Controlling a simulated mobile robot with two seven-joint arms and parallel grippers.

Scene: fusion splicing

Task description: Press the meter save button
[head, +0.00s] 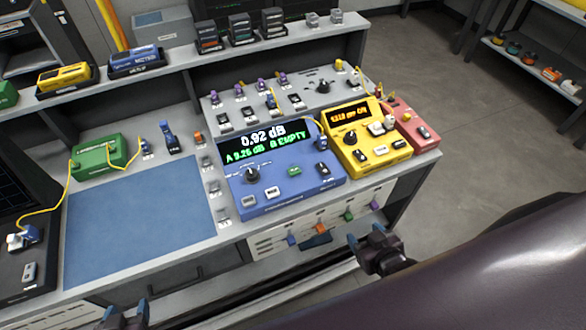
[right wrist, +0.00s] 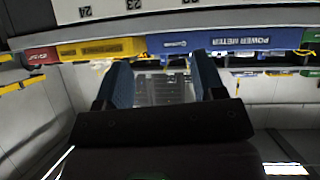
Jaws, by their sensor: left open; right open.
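The blue power meter (head: 270,180) stands on the bench in the head view. Its lit screen (head: 265,140) reads 0.92 dB, A 9.26 dB, B EMPTY. Its front has a dark knob (head: 252,174), a green button (head: 294,170) and several pale buttons; the labels are too small to tell which is save. The meter's labelled edge (right wrist: 262,41) shows in the right wrist view. My right gripper (head: 368,240) is open and empty, below and right of the meter, off the bench front; its fingers also show in the right wrist view (right wrist: 162,75). My left gripper (head: 124,314) is open at the bottom left.
A yellow device (head: 365,145) and a red device (head: 410,125) stand right of the meter. A blue mat (head: 140,235) lies clear at left, with a green box (head: 97,157) behind it. A shelf with several devices runs along the back. Coloured connectors sit on the bench front.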

